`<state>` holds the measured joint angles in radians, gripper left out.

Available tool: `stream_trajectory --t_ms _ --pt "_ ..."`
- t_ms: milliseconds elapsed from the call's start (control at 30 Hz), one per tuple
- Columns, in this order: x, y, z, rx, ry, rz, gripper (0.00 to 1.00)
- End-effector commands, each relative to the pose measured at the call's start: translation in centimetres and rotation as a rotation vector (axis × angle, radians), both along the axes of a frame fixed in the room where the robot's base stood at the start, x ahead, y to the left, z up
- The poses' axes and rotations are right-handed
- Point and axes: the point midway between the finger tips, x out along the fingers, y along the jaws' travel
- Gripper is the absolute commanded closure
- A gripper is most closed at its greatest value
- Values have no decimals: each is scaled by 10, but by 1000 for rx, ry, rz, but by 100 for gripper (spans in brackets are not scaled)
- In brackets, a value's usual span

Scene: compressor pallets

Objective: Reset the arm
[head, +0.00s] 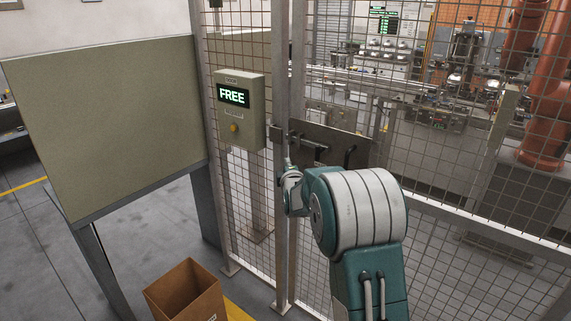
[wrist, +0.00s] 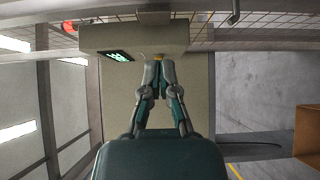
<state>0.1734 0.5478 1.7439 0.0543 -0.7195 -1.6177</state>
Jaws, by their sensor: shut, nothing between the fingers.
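My arm reaches toward the mesh fence in the head view, with my gripper (head: 287,166) in front of a fence post, right of and below the control box. In the wrist view my gripper (wrist: 158,62) has its two fingertips together, with nothing visible between them. In the wrist view the box (wrist: 175,38) lies beyond the fingertips, which overlap the yellow button's spot. I cannot tell whether they touch it.
A gate latch with a dark handle (head: 308,144) is on the fence near my gripper. A large beige panel (head: 110,125) stands at left. An open cardboard box (head: 188,295) is on the floor below. An orange robot arm (head: 548,110) stands behind the fence.

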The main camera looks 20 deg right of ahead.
Motion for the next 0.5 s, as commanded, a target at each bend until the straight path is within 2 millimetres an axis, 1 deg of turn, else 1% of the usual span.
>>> stream_trajectory --t_ms 167,267,367,400,467,500 --pt "-3 0 1 4 1 0 100" --pt "-10 7 10 50 17 8 100" --pt "-29 19 26 161 62 19 100" --pt "-39 25 33 219 86 21 100" --pt "-56 35 41 304 126 22 100" --pt "-68 41 46 361 151 19 100"
